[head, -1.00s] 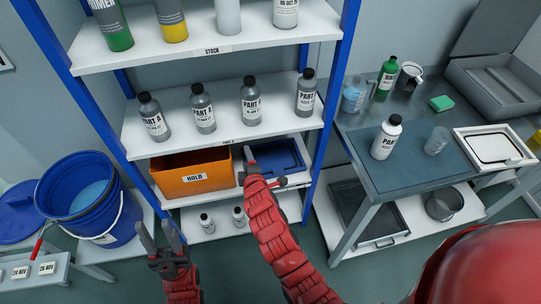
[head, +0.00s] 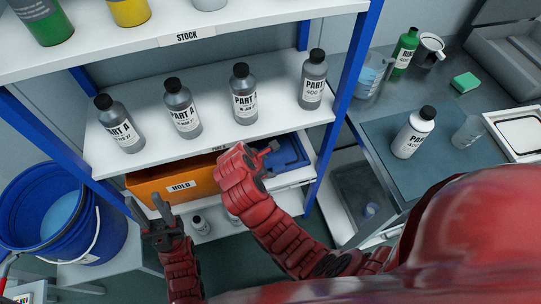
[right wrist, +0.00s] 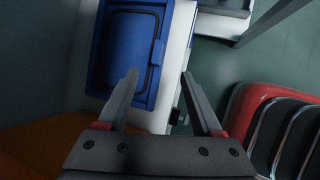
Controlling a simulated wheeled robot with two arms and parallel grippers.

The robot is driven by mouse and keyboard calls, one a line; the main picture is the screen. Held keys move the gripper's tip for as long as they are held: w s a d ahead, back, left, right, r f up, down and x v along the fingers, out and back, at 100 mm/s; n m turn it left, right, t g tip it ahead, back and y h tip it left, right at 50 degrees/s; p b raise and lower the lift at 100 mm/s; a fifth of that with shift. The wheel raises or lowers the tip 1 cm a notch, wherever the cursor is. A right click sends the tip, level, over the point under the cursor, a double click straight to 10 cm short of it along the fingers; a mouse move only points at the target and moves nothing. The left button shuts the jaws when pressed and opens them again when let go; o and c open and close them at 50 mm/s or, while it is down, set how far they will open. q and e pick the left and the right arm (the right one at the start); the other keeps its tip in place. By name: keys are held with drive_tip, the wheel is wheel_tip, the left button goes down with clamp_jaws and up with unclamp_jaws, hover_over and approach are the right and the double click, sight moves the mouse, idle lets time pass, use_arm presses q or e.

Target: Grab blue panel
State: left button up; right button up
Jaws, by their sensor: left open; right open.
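The blue panel (head: 291,151) lies on the lower shelf, to the right of the orange bin. The right wrist view shows it as a blue rectangle with a dark raised outline (right wrist: 128,50). My right gripper (head: 267,150) is over the panel's left part in the head view and hides some of it. In the right wrist view its open fingers (right wrist: 160,77) are empty, with the left finger across the panel's lower right corner and the right finger past the white shelf edge. My left gripper (head: 147,203) is open and empty, in front of the orange bin.
The orange HOLD bin (head: 150,188) fills the left of that shelf. Several grey bottles stand on the shelf above (head: 215,148). A blue upright (head: 343,105) bounds the shelf's right side. A blue bucket (head: 100,240) stands left, a workbench (head: 385,135) right.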

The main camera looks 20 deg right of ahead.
sight(279, 169)
drive_tip(key=x, duration=1.3)
drive_tip(key=shift+w+d+f, duration=0.15)
drive_tip(key=shift+f, duration=0.05)
clamp_jaws()
idle(0.9)
